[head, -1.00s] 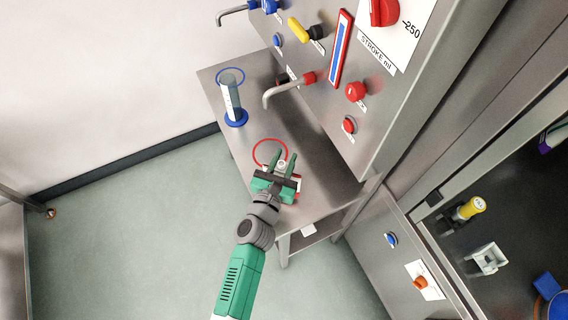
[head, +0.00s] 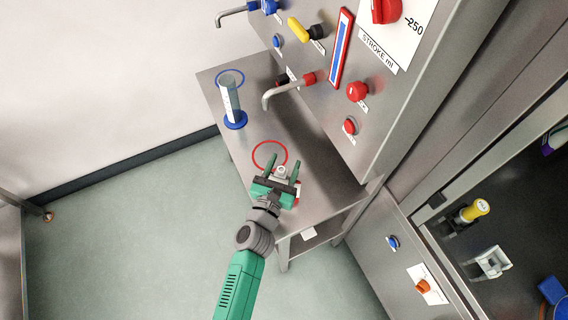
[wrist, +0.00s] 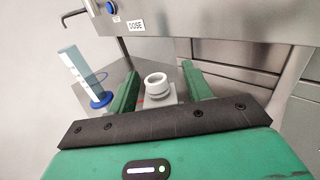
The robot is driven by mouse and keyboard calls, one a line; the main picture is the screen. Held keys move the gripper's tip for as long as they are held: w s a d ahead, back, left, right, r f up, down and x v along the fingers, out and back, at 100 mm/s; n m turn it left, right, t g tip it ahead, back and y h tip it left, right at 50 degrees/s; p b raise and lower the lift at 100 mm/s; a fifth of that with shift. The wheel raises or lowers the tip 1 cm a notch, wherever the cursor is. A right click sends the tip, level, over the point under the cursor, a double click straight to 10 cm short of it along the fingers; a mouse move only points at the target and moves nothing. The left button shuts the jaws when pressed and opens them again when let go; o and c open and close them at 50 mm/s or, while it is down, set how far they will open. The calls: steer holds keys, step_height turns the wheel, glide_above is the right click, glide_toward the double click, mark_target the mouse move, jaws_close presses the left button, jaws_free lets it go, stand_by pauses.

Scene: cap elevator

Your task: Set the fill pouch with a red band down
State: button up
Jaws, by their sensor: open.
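The fill pouch (head: 281,171) shows as a small pale piece with a round spout between my fingers, on the metal table (head: 325,165), just below the red ring. In the wrist view its white spout (wrist: 156,86) stands upright between the fingers, with a bit of red at its left. Most of the pouch body is hidden by my gripper. My gripper (head: 284,158) is open, one finger on each side of the pouch. In the wrist view my gripper (wrist: 160,76) shows gaps between both fingers and the spout.
A red ring (head: 257,164) is marked on the table. A clear cylinder (head: 231,100) with a blue foot stands at the far left of the table. A metal nozzle (head: 285,88) and a panel of knobs (head: 357,91) overhang the table's right side. The table's left edge is close.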

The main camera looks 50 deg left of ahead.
steer(key=b+v, duration=0.1)
steer(key=v, duration=1)
steer(key=shift+s+d, duration=0.15)
steer(key=shift+s, duration=0.15)
steer(key=w+d+r+n+t, duration=0.2)
steer(key=w+d+r+n, duration=0.3)
steer(key=r, duration=0.7)
steer(key=w+r+n+t, duration=0.1)
steer(key=w+r+n, duration=0.3)
steer(key=r+n, duration=0.55)
steer(key=w+d+r+n+t, duration=0.25)
steer(key=w+r+n, duration=0.2)
steer(key=r, duration=0.95)
steer(key=s+d+r+n+t+h, duration=0.2)
steer(key=s+d+r+n+h, duration=0.1)
steer(key=d+r, duration=0.6)
steer(key=s+d+r+n+t+h, duration=0.1)
steer(key=s+d+r+n+h, duration=0.3)
steer(key=d+r+n, duration=0.4)
step_height(320, 180, up, 3)
steer(key=shift+d+r+t+h, duration=0.3)
steer(key=shift+d+h, duration=0.2)
steer(key=shift+h, duration=0.4)
